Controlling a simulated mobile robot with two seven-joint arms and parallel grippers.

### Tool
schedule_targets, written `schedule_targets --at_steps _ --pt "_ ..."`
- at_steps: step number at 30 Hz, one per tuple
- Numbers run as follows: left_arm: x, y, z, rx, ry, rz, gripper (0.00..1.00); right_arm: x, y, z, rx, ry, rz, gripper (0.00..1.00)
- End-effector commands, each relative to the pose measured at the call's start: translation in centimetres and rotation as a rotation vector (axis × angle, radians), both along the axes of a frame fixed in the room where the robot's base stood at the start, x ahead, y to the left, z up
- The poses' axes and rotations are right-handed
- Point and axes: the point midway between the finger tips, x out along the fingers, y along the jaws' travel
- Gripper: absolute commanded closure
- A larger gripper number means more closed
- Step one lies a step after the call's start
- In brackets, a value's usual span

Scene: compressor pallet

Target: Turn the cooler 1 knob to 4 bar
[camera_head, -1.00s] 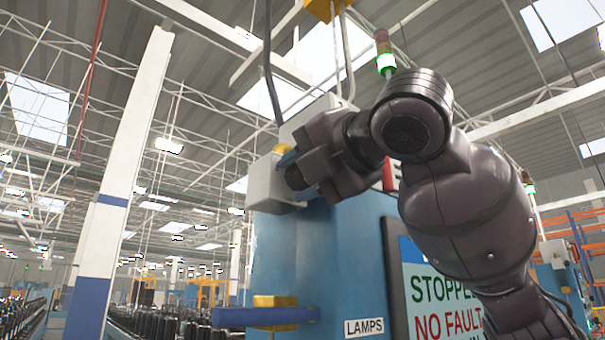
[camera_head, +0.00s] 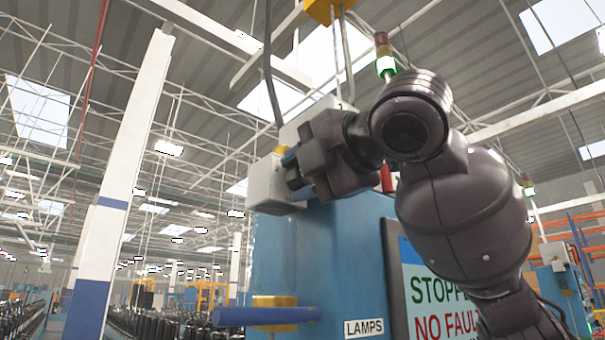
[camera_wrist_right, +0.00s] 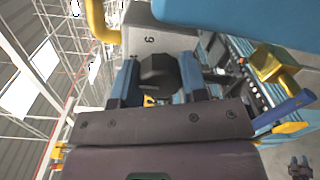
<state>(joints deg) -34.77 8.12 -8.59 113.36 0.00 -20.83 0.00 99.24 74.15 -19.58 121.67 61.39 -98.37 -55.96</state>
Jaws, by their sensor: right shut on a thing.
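The black knob (camera_wrist_right: 160,72) sits on a light grey box, between the two blue fingers of my right gripper (camera_wrist_right: 160,82) in the right wrist view. The fingers are shut on its sides. A digit that reads as 6 or 9 shows on the box beyond the knob; a smaller mark near the knob is partly hidden. In the head view, my right gripper (camera_head: 291,170) is against the front of the grey box (camera_head: 265,188), and its fingers hide the knob. I cannot read the knob's setting. My left gripper is not in view.
The box is mounted on a blue cabinet (camera_head: 330,260) with a LAMPS label (camera_head: 364,327) and a status screen (camera_head: 425,295). A blue bar (camera_head: 265,316) with a yellow block sticks out below. A yellow pipe (camera_wrist_right: 100,22) meets the box. Open hall lies to the left.

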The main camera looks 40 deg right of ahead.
Motion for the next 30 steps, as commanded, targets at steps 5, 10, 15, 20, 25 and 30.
schedule_targets --at_steps 5,10,15,20,25,30 --pt "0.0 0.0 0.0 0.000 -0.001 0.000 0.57 0.0 0.0 0.0 0.000 0.001 0.000 0.37" --pt "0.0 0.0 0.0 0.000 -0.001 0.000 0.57 0.0 0.0 0.0 -0.001 0.001 0.000 0.35" --pt "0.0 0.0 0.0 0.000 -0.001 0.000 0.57 -0.2 0.0 0.0 -0.001 0.000 0.000 0.35" --pt "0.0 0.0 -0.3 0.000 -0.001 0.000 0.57 -1.8 -0.1 0.1 0.000 -0.003 0.000 0.35" --pt "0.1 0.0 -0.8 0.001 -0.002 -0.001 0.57 -4.9 -0.3 0.1 -0.002 -0.005 0.000 0.35" --pt "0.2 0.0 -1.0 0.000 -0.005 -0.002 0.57 -7.9 -0.5 0.2 0.000 -0.004 0.000 0.35"
